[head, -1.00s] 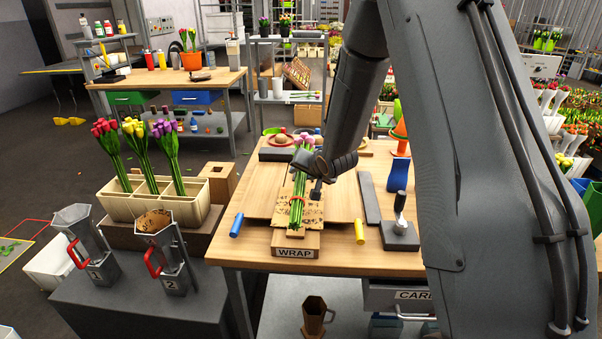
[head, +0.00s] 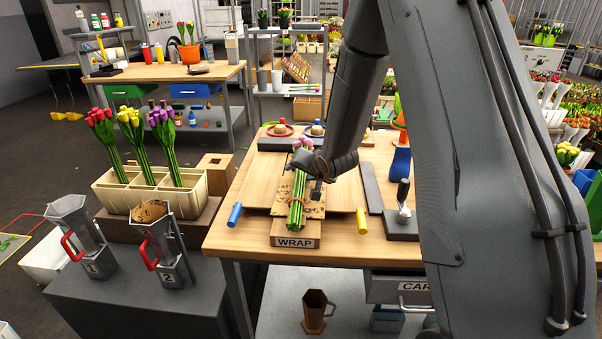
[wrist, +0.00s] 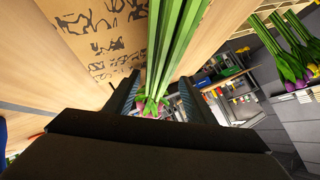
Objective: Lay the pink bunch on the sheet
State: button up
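The pink bunch (head: 297,212) is in my gripper (head: 312,187), with pale pink heads at the far end, long green stems and a red band. Its stems point toward the front of the table. In the wrist view the stems (wrist: 172,40) run between the two fingers of my gripper (wrist: 160,88). The brown printed sheet (head: 315,210) lies on the wooden table behind the WRAP label, under and beside the bunch. It also shows in the wrist view (wrist: 105,35). I cannot tell whether the stems touch the sheet.
A blue roll (head: 235,215) and a yellow roll (head: 362,221) flank the sheet. A grey block with a lever (head: 402,220) stands to the right. A cream crate (head: 150,200) with red, yellow and purple bunches is at left. Plates (head: 279,131) lie at the back.

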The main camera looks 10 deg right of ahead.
jog(key=shift+s+f, duration=0.2)
jog(key=shift+b+v, duration=0.35)
jog(key=shift+v, duration=3.5)
jog(key=shift+w+r, duration=0.15)
jog(key=s+a+f+n+g+h, duration=0.1)
jog(key=s+n+g, duration=0.4)
jog(key=s, duration=2.4)
jog(key=g, duration=0.4)
jog(key=shift+s+f+n+g+h, duration=0.25)
jog(key=shift+f+n+g+h, duration=0.05)
jog(key=shift+f+g+h, duration=0.1)
